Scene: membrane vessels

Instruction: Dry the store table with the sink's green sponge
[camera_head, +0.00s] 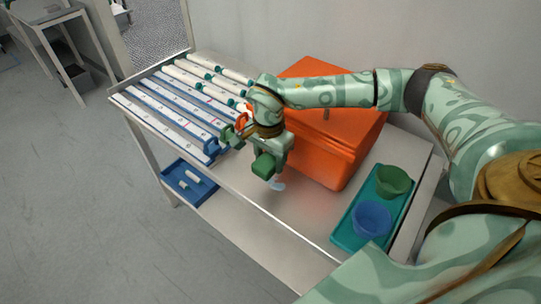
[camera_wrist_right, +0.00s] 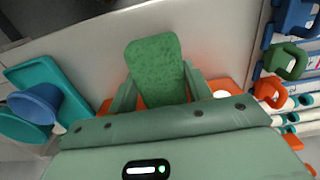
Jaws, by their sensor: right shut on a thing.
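The green sponge (camera_head: 264,165) is held between the fingers of my right gripper (camera_head: 272,155), low over the front middle of the store table (camera_head: 310,207). In the right wrist view the sponge (camera_wrist_right: 155,66) stands out beyond the two fingers of the gripper (camera_wrist_right: 160,92), which are shut on it. A small pale, glossy patch (camera_head: 277,184) that looks like water lies on the metal top just below the sponge. I cannot tell whether the sponge touches the top. My left gripper is not in view.
A large orange box (camera_head: 345,140) stands close behind my right gripper. Racks of white tubes (camera_head: 165,110) with coloured handles fill the left. A teal tray (camera_head: 345,235) holds a blue bowl (camera_head: 372,219) and a green bowl (camera_head: 394,181) at right. A blue tray (camera_head: 179,184) sits lower.

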